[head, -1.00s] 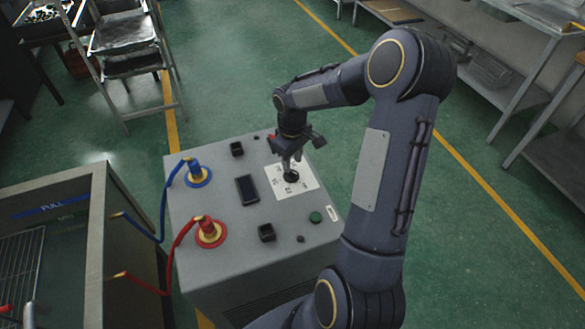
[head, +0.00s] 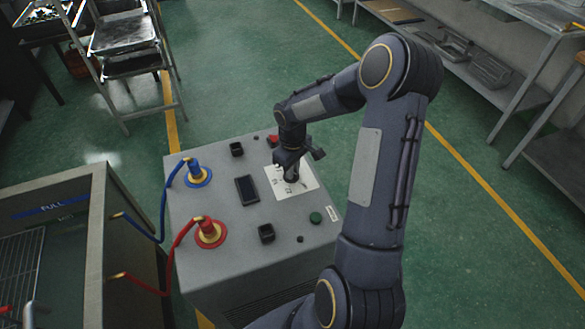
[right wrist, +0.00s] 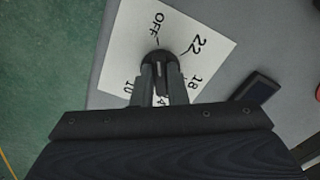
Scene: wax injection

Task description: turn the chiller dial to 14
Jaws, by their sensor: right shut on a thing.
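The chiller (head: 215,262) is a grey box with a white dial card (head: 305,184) on its top. My right gripper (head: 291,176) points down over the card and is shut on the black dial. In the right wrist view the dial (right wrist: 157,55) sits between the fingertips. The card (right wrist: 190,22) there shows OFF, 22, 18 and 10. A number between the fingers, with a 4 visible, is partly covered. The dial's pointer is mostly hidden by the fingers, so I cannot read its exact setting. My left gripper is not in view.
The chiller top also bears a dark display (head: 247,190), a blue hose fitting (head: 197,174), a red hose fitting (head: 209,232), a green button (head: 316,217) and a red button (head: 272,139). An open metal cabinet (head: 100,220) stands at left.

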